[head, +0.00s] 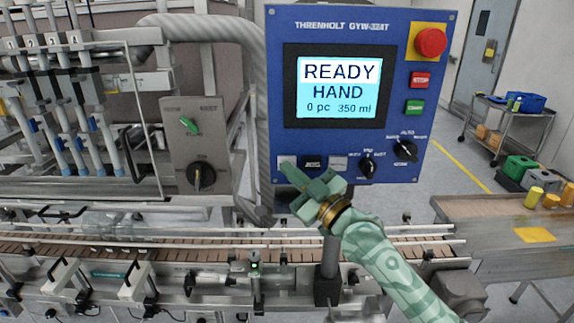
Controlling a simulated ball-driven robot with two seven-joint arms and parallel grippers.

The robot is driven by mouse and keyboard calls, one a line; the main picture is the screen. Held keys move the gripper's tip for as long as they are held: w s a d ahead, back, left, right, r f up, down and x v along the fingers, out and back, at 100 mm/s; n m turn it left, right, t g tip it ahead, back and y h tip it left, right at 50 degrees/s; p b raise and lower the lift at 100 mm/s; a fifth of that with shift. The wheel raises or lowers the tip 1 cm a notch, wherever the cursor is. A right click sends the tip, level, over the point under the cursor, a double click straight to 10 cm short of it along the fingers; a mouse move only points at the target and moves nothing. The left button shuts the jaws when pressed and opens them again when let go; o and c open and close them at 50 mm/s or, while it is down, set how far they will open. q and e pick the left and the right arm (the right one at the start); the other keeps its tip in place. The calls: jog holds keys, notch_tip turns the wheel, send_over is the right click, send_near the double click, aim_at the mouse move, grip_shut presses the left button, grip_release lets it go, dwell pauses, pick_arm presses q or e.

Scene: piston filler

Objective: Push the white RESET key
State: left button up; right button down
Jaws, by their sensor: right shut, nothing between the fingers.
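The blue control panel (270,100) stands upright in the middle of the head view. Its lower row holds a pale key (287,159) at the left, a black key (312,162) and another pale key (339,163). The lettering on the pale keys is too small to read, so I cannot tell which is RESET. My right gripper (286,168) is shut and empty, its fingertips over the lower part of the leftmost pale key. I cannot tell whether they touch it. The screen (338,85) reads READY, HAND, 0 pc, 350 ml. My left gripper is not in view.
A conveyor (190,246) runs below the panel. A grey switch box (197,145) stands at the left.

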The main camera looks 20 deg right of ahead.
jog(key=shift+s+a+p, duration=0.2)
jog(key=shift+s+p, duration=0.45)
jog(key=shift+s, duration=0.15)
jog(key=shift+s+a+r+p, duration=0.1)
jog(key=shift+s+a+p, duration=0.1)
jog(key=shift+s+p, duration=0.45)
jog(key=s+p, duration=0.1)
jog(key=s+a+p, duration=0.1)
jog(key=s, duration=0.1)
jog(key=shift+s, duration=0.25)
